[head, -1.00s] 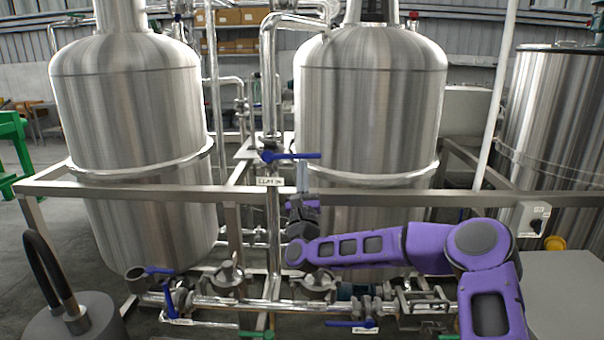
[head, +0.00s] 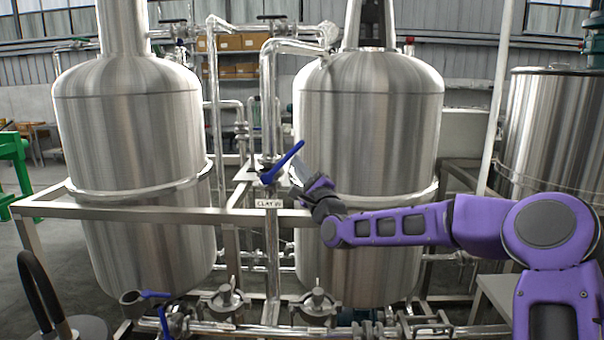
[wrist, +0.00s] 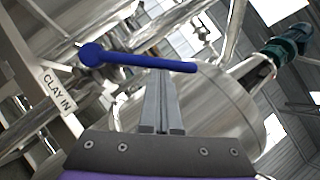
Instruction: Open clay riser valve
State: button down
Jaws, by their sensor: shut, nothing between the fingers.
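The clay riser valve has a blue lever handle (head: 284,162) and a white label (head: 269,203) that reads CLAY IN. The lever sits on the vertical pipe between the two big tanks and slants up to the right in the head view. My gripper (head: 297,168) is shut and empty, just below and right of the lever. In the wrist view the shut fingers (wrist: 161,76) reach up to the underside of the blue lever (wrist: 140,62), near its middle. They look to be touching it, but I cannot be certain. The label (wrist: 58,91) shows at the left there.
A steel frame rail (head: 120,212) runs across in front of the left tank (head: 130,110) and right tank (head: 370,110). Another blue-handled valve (head: 155,294) is low at the left. A darker steel tank (head: 550,130) stands at the far right.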

jog(key=shift+a+r+n+g+y+p, duration=0.15)
jog(key=shift+a+r+n+g+p, duration=0.15)
jog(key=shift+r+n, duration=0.3)
jog(key=shift+a+r+n+g+y+p, duration=0.2)
jog(key=shift+r+n+g, duration=0.1)
jog(key=shift+r+n, duration=0.25)
jog(key=a+n+g+p, duration=0.1)
jog(key=a+r+n+g+p, duration=0.1)
jog(key=n, duration=0.1)
jog(key=a+r+n+g+p, duration=0.1)
jog(key=n, duration=0.1)
jog(key=shift+s+a+n, duration=0.1)
jog(key=shift+a+n, duration=0.15)
jog(key=shift+d+f, duration=0.15)
